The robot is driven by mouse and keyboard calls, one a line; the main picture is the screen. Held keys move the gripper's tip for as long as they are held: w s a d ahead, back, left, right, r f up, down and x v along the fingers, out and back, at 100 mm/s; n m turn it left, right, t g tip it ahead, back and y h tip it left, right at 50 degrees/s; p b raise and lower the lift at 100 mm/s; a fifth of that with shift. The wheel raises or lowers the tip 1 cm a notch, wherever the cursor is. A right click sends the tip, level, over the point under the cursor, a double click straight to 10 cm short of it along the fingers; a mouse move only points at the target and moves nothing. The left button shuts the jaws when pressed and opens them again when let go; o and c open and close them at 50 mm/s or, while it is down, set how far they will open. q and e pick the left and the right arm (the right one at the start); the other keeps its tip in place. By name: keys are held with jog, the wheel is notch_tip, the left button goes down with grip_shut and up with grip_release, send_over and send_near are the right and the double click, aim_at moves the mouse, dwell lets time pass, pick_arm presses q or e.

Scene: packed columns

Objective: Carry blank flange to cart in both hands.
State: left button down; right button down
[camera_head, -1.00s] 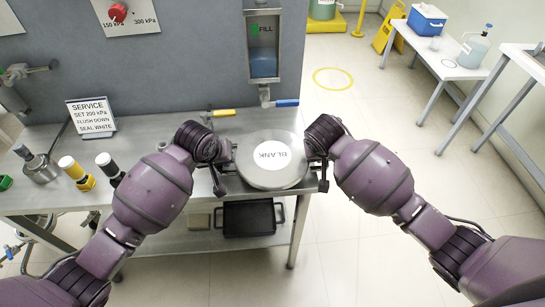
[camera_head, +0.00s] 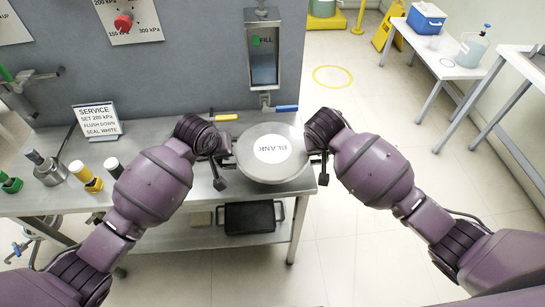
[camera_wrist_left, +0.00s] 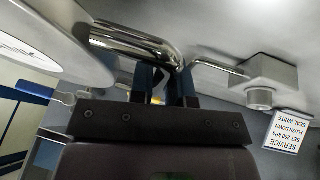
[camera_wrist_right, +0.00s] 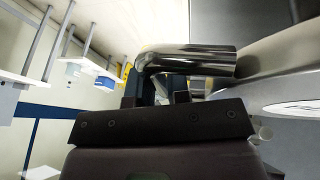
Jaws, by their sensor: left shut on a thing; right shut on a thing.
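The blank flange (camera_head: 270,166) is a round grey disc with a white label reading BLANK, at the right end of the steel bench. It has a chrome handle on each side. My left gripper (camera_head: 228,153) is shut on the left handle (camera_wrist_left: 135,40), and my right gripper (camera_head: 316,153) is shut on the right handle (camera_wrist_right: 185,60). The flange looks level between both hands, over the bench. Its underside is hidden, so I cannot tell the gap below it. I cannot identify the cart in these views.
The steel bench (camera_head: 60,200) carries a SERVICE sign (camera_head: 97,122) and several capped fittings at left. A dispenser (camera_head: 263,60) stands behind the flange. A black tray (camera_head: 249,217) is on the lower shelf. White tables (camera_head: 450,68) stand at far right; open floor (camera_head: 370,115) lies between.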

pick_arm(q)
jog(key=shift+r, duration=0.4)
pick_arm(e)
jog(key=shift+r, duration=0.4)
pick_arm(q)
jog(key=shift+f, duration=0.2)
pick_arm(e)
jog(key=shift+f, duration=0.15)
